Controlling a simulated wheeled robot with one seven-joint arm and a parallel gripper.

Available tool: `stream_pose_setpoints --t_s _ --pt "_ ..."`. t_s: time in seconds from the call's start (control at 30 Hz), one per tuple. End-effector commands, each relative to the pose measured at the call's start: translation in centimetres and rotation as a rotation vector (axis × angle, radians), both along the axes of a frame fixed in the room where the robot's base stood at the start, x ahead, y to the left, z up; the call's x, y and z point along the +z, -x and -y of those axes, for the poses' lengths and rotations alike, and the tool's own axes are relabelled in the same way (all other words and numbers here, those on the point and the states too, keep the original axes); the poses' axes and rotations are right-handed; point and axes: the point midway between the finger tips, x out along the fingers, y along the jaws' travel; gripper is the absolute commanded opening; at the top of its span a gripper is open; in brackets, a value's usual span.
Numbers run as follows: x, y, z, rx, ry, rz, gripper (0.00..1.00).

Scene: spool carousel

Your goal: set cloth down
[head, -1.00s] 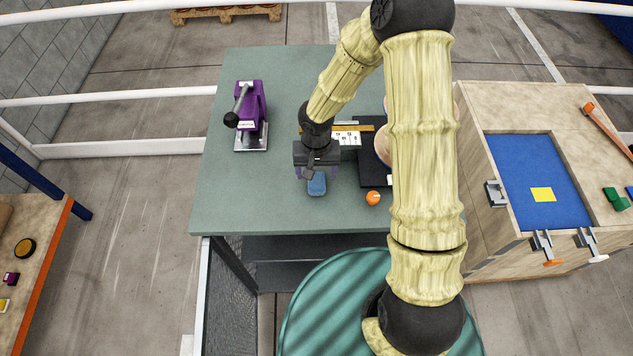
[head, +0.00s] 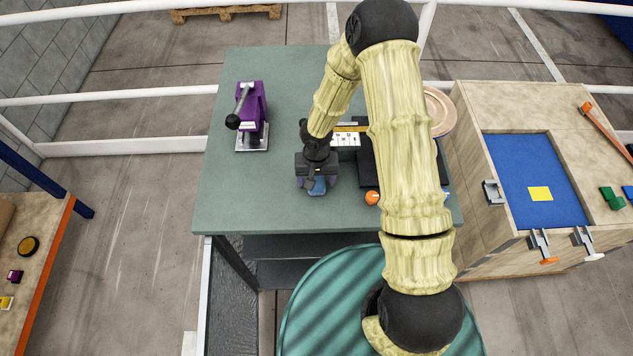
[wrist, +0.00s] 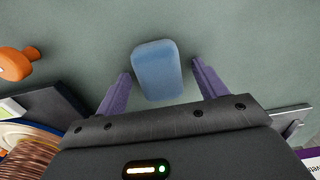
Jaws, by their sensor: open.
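The cloth is a small blue folded block (wrist: 157,72) that lies on the green table top, between the two purple fingers in the wrist view. My gripper (wrist: 160,88) is open, with a gap on each side of the cloth. In the head view my gripper (head: 317,185) is low over the table, and the cloth (head: 317,188) shows just at its front, partly hidden by it.
An orange knob-like object (head: 372,198) lies right of my gripper, beside a black plate (head: 368,172). A spool (head: 438,112) is partly behind my arm. A purple clamp (head: 252,110) stands at the table's left. The table between clamp and gripper is clear.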

Motion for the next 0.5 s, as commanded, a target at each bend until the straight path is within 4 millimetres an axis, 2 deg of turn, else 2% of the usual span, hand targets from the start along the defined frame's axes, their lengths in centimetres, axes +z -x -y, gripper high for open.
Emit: stream_pose_setpoints --t_s 0.2,0.43,0.5 --pt "0.02 0.0 0.0 0.0 0.0 0.0 0.71" --pt "0.03 0.0 0.01 0.0 0.0 0.0 0.26" --pt "0.03 0.0 0.0 0.0 0.0 0.0 0.19"
